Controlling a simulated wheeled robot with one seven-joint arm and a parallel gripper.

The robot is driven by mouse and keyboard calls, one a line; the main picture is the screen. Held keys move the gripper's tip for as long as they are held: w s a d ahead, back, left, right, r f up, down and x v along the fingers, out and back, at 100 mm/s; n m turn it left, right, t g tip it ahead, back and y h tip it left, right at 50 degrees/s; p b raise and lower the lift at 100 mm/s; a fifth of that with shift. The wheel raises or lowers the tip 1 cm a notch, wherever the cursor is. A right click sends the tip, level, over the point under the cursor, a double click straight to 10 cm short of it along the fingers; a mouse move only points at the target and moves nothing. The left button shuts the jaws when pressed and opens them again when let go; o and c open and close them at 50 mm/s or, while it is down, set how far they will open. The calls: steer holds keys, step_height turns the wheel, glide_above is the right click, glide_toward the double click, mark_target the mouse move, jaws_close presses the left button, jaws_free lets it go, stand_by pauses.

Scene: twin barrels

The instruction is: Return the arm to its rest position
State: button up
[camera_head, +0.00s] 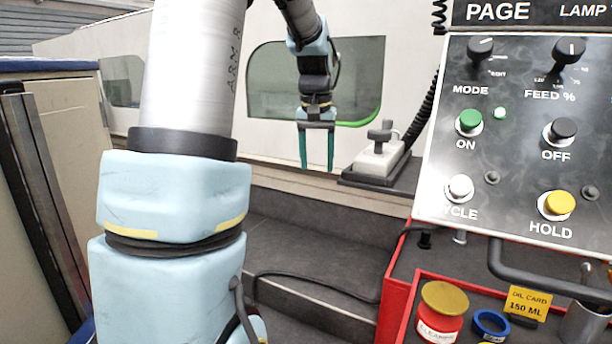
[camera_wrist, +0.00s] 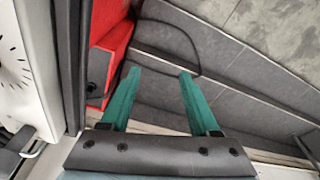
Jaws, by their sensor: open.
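My gripper (camera_head: 317,150) hangs pointing down from my arm, in front of the pale machine's window, in the upper middle of the head view. Its two green fingers are apart, with nothing between them. In the wrist view my gripper (camera_wrist: 160,75) also shows open and empty, with the grey tiled floor and step beyond its tips. My pale blue and white arm links fill the left middle of the head view.
A control panel (camera_head: 520,130) with buttons and knobs stands at the right. Below it, a red tray (camera_head: 400,290) holds a red-and-yellow container (camera_head: 440,315) and a blue ring (camera_head: 491,325). A grey fixture (camera_head: 378,160) sits right of my gripper. A dark cable (camera_head: 315,284) crosses the step.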

steer(key=s+a+f+b, duration=0.2)
steer(key=s+a+f, duration=0.2)
steer(key=s+f, duration=0.5)
steer(key=s+a+f+n+b, duration=0.1)
steer(key=s+a+f+b, duration=0.2)
steer(key=s+f, duration=0.6)
steer(key=shift+a+f, duration=0.3)
steer(key=shift+a, duration=0.85)
steer(key=shift+o, duration=0.4)
steer(key=shift+w, duration=0.1)
